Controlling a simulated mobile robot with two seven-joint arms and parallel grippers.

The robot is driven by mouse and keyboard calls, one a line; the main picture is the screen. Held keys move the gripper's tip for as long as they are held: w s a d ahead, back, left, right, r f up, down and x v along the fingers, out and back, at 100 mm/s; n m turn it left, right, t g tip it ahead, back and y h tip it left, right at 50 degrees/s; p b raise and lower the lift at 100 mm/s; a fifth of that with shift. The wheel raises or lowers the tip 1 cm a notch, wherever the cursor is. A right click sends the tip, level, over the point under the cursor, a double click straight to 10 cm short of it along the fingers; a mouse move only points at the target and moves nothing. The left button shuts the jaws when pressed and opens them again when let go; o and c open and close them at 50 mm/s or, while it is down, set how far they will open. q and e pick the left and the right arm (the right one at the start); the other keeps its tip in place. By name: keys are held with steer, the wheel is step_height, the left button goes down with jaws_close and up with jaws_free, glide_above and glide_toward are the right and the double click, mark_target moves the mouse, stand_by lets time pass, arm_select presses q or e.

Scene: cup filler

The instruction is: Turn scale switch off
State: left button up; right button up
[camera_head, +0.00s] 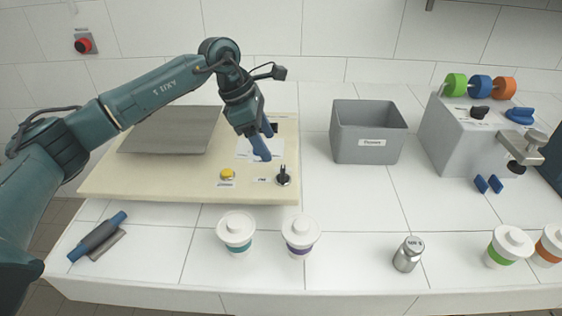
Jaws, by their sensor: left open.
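The scale (130,185) is a cream board with a grey weighing plate (172,130) at the left of the counter. Its black switch (282,176) is a small knob with an upright lever near the board's front right corner, beside a small label. A yellow button (227,174) sits to the left of the switch. My left gripper (265,150) is open, with blue fingers pointing down. It is above and slightly left of the switch, apart from it in the picture. It partly covers a white label and a dark display on the board.
Lidded cups (236,232) and (301,235) stand in front of the scale. A grey bin (368,133) is to its right. A metal weight (408,254) stands at the front. A dispenser (470,140) with coloured rings is at the right. A blue-ended tool (98,237) lies front left.

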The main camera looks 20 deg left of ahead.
mark_target(283, 170)
arm_select(q)
steer(key=p+x, duration=0.1)
steer(key=x, duration=0.6)
steer(key=shift+w+d+f, duration=0.1)
steer(key=shift+d+f, duration=0.1)
steer(key=shift+f, duration=0.05)
steer(key=shift+w+d+f, duration=0.1)
steer(key=shift+d+f, duration=0.05)
steer(key=shift+f, duration=0.35)
arm_select(e)
steer(key=shift+w+d+r, duration=0.15)
steer(key=shift+w+d, duration=0.15)
steer(key=shift+d, duration=0.15)
arm_select(q)
steer(key=c, duration=1)
arm_select(e)
steer(key=shift+s+a, duration=0.15)
steer(key=shift+s, duration=0.15)
